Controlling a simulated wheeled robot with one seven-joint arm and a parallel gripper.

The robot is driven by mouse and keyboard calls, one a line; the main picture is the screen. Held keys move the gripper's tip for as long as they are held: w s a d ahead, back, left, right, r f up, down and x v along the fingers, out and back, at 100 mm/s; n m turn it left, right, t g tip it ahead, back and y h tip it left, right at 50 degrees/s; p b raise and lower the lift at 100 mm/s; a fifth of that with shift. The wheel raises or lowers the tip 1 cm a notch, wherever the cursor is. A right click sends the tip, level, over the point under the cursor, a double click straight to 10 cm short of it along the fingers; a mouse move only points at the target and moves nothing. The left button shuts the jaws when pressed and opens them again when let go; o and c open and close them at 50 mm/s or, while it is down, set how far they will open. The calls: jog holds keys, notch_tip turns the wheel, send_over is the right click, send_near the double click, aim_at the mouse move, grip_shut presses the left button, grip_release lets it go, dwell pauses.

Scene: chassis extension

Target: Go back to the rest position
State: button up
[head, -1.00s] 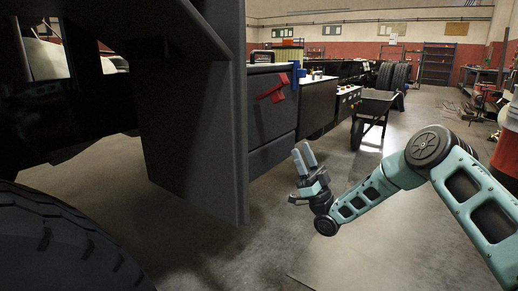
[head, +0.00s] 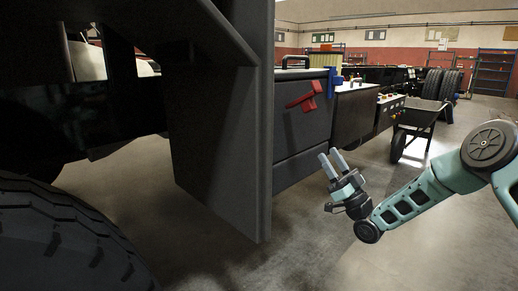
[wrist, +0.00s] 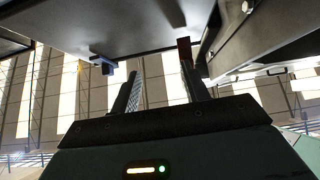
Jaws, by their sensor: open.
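My gripper (head: 332,163) is at the right of centre in the head view, low in front of the dark cabinet (head: 300,125). Its two grey fingers point up and to the left and stand apart, with nothing between them. In the wrist view the two fingers (wrist: 160,90) are also apart and empty. My teal arm reaches in from the right side of the head view. No contact between the gripper and the cabinet shows.
A red clamp-like part (head: 306,97) is on the cabinet front, with a blue part (head: 332,82) beside it. A black tyre (head: 60,240) and a dark chassis panel (head: 220,150) fill the left. A wheelbarrow (head: 415,122) stands behind. Floor (head: 330,255) around the gripper is clear.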

jog(key=s+d+f+m+g+h, duration=0.45)
jog(key=s+f+g+h, duration=0.35)
jog(key=h, duration=0.8)
jog(key=s+d+m+g+h, duration=0.2)
jog(key=s+d+g, duration=0.2)
jog(key=s, duration=0.7)
jog(key=s+d+m+g+h, duration=0.15)
jog(key=s+d+g, duration=0.25)
jog(key=s, duration=0.7)
jog(key=s+a+r+n+g, duration=0.25)
jog(key=s+a+n, duration=0.45)
jog(key=s+a, duration=1)
notch_tip(320, 180, up, 33)
jog(key=w+a+p, duration=0.1)
jog(key=w+p, duration=0.1)
jog(key=p, duration=3.1)
jog(key=shift+a+g+y, duration=0.3)
jog(key=shift+g+y, duration=0.05)
jog(key=shift+g, duration=0.1)
jog(key=shift+w, duration=0.1)
